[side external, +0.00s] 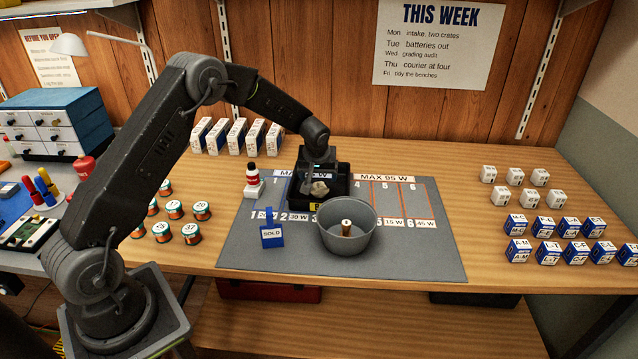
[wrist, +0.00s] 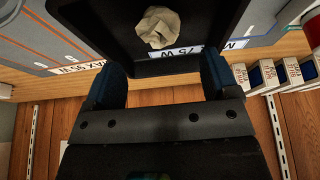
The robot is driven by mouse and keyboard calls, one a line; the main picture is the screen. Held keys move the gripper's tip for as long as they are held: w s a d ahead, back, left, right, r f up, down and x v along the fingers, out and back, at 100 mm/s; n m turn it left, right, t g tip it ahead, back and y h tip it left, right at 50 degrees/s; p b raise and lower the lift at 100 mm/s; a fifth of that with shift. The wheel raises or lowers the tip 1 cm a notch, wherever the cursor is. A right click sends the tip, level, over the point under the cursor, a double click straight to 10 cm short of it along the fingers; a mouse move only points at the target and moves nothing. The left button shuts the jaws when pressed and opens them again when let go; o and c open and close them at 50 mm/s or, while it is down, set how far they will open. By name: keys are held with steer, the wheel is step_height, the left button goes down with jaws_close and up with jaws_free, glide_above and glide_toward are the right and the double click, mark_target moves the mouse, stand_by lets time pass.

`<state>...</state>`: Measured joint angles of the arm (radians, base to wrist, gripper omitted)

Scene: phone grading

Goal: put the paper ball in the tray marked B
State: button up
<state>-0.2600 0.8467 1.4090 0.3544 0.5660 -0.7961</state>
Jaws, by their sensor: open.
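The crumpled, beige paper ball (side external: 319,188) lies inside a black tray (side external: 342,187) on the grey mat. The tray carries a yellow label on its front, which seems to read B. In the wrist view the paper ball (wrist: 162,27) shows against the dark inside of the tray (wrist: 105,28), beyond my fingertips. My gripper (side external: 319,180) points down over the tray, with the paper ball just below it. In the wrist view my gripper's fingers (wrist: 161,68) are spread apart with nothing between them. The gripper partly hides the back of the tray.
A grey pot (side external: 365,250) holding a small cylinder stands just in front of the tray. White boxes (side external: 237,134) line the back. The mat's right side (side external: 440,255) is clear.

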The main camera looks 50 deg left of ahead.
steer(key=s+d+r+m, duration=0.1)
steer(key=s+d+r, duration=0.35)
steer(key=r, duration=0.25)
steer(key=s+d+r+m+t+h, duration=0.1)
steer(key=s+d+r+m, duration=0.15)
steer(key=s+r, duration=0.35)
steer(key=s+d+r, duration=0.4)
steer(key=r, duration=0.4)
steer(key=s+d+r+m+h, duration=0.1)
steer(key=s+d+m, duration=0.1)
steer(key=s, duration=0.8)
steer(key=s+d+r+m+t+h, duration=0.1)
steer(key=s+d+m, duration=0.2)
steer(key=s, duration=0.7)
steer(key=shift+s+d+r, duration=0.2)
steer(key=shift+s+d, duration=0.15)
steer(key=shift+d, duration=0.8)
